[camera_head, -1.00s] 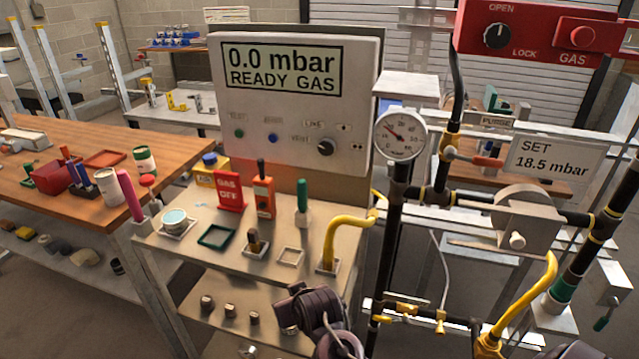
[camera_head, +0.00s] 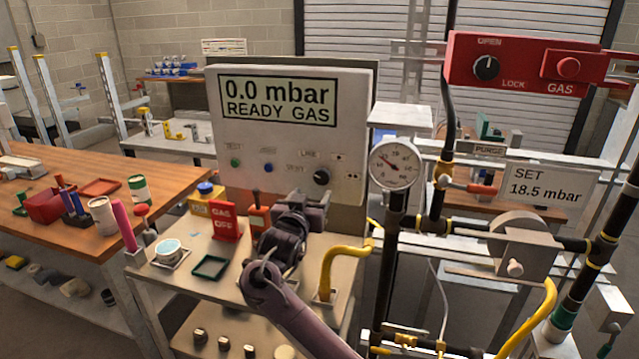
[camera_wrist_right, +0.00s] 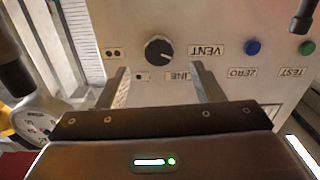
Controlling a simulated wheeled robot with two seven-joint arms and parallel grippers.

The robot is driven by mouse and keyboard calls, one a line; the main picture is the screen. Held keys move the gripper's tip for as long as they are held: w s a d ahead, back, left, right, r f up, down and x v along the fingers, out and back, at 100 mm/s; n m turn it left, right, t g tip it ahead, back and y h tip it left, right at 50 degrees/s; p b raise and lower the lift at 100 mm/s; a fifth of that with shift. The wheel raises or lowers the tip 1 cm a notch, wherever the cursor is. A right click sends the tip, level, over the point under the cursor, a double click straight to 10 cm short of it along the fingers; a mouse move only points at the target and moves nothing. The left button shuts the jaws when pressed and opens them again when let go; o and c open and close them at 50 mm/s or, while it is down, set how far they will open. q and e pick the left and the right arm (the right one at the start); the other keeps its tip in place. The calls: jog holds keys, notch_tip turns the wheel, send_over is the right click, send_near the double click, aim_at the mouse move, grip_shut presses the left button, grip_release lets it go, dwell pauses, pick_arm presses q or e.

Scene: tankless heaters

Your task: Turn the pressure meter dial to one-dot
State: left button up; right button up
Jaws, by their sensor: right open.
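The pressure meter dial (camera_head: 321,177) is a small round black knob on the lower right of the pale meter panel (camera_head: 240,155). In the right wrist view the dial (camera_wrist_right: 158,50) appears upside down, with VENT, LINE, a one-dot mark (camera_wrist_right: 140,77) and a two-dot mark (camera_wrist_right: 113,53) around it. Its small pale pointer is too small to read surely. My right gripper (camera_head: 315,204) is below and in front of the dial. In the wrist view its open fingers (camera_wrist_right: 160,69) are empty, apart from the dial, which shows between and beyond them. My left gripper is out of view.
A round gauge (camera_head: 396,165) on a black pipe stands just right of the panel. Below are a red GAS OFF sign (camera_head: 224,222), an orange tool (camera_head: 258,214) and a yellow bent handle (camera_head: 328,265) on the cart. A red gas box (camera_head: 528,66) hangs at upper right.

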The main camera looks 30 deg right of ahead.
aim_at(321, 180)
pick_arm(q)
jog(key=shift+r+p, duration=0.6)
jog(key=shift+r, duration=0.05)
pick_arm(e)
jog(key=x, duration=0.7)
jog(key=shift+w+d, duration=0.1)
jog(key=shift+d, duration=0.25)
jog(key=shift+c, duration=0.3)
